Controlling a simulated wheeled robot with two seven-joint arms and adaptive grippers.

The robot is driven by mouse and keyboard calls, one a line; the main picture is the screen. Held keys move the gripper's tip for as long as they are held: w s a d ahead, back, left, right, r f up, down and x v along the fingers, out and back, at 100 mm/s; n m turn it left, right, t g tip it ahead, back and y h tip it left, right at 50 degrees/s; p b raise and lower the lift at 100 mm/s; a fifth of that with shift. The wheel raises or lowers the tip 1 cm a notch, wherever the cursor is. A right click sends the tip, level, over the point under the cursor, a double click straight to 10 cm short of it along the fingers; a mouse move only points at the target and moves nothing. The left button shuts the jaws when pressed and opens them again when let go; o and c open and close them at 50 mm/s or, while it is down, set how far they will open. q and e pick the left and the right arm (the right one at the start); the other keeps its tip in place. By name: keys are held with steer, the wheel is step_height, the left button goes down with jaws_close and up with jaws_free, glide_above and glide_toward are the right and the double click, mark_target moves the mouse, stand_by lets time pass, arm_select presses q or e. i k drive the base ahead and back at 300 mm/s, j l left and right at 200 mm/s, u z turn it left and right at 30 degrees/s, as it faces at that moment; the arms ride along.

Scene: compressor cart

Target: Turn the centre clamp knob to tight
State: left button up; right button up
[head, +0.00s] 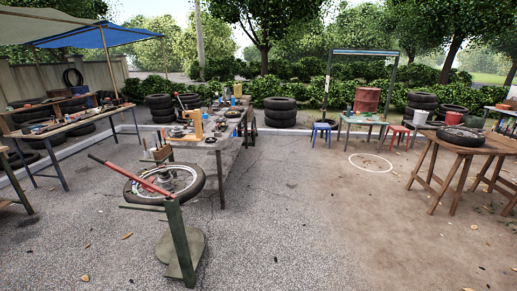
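A green metal tyre stand (178,240) stands in front of me, left of the middle, with a spoked wheel and black tyre (190,193) lying flat on it. A long red bar (135,177) crosses over the wheel, sloping down from the upper left. The centre clamp knob cannot be made out; the hub area is small and partly covered by the red bar. Neither of my grippers is in view.
A long workbench (205,143) with tools stands just behind the wheel. A wooden table (468,149) with a tyre is at the right, and another tool table (75,126) at the left. Open paved ground lies in front and right of the stand.

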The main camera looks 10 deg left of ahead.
mark_target(164, 173)
steer(key=i+j+z, duration=0.15)
steer(key=i+j, duration=0.7)
steer(key=j, duration=0.3)
steer(key=i+j+z, duration=0.1)
steer(key=j, duration=0.35)
steer(key=i+j+z, duration=0.1)
steer(key=j, duration=1.65)
